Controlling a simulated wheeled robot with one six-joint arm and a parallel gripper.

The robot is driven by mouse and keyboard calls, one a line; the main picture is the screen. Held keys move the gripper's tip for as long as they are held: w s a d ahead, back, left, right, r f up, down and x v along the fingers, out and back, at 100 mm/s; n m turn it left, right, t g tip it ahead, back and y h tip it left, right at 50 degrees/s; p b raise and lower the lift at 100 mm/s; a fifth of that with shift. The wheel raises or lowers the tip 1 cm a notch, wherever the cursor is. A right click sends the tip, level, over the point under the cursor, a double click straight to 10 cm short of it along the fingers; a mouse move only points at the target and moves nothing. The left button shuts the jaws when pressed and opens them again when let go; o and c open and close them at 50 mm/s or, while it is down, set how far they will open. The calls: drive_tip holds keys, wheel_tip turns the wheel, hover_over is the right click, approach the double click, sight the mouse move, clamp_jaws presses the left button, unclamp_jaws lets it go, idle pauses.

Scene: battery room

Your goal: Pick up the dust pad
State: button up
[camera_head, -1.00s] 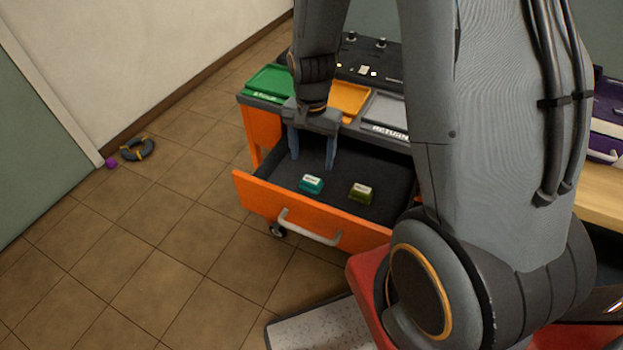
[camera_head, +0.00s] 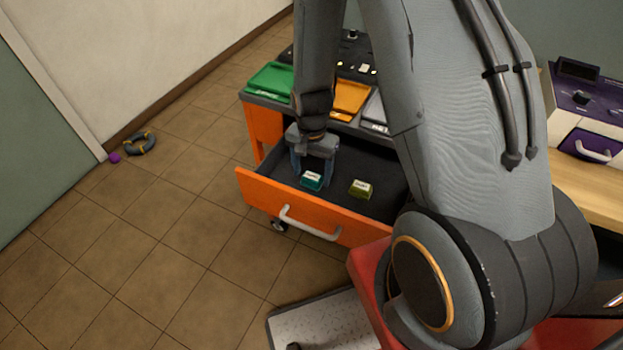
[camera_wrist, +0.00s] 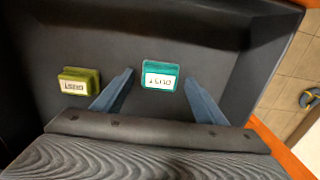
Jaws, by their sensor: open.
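My gripper (camera_head: 312,176) is open just above the pad. In the wrist view my two fingers (camera_wrist: 159,80) point at the pad, one to each side of it, with gaps on both sides. I cannot tell whether the fingertips are down at its level.
An olive pad (camera_head: 360,189) with a white label lies to the right in the same orange drawer (camera_head: 262,193). Green (camera_head: 272,79) and orange (camera_head: 352,96) trays sit on the cart top behind. The drawer walls surround both pads. A purple device (camera_head: 590,110) stands at right.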

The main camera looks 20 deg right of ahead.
sight(312, 176)
drive_tip(key=c, duration=1.1)
drive_tip(key=shift+r, duration=0.1)
drive_tip(key=shift+c, duration=0.2)
wheel_tip(312, 176, up, 10)
drive_tip(key=b, duration=0.1)
drive_tip(key=shift+b, duration=0.4)
drive_tip(key=shift+o, duration=1)
drive_tip(key=shift+w, duration=0.1)
drive_tip(key=shift+c, duration=0.5)
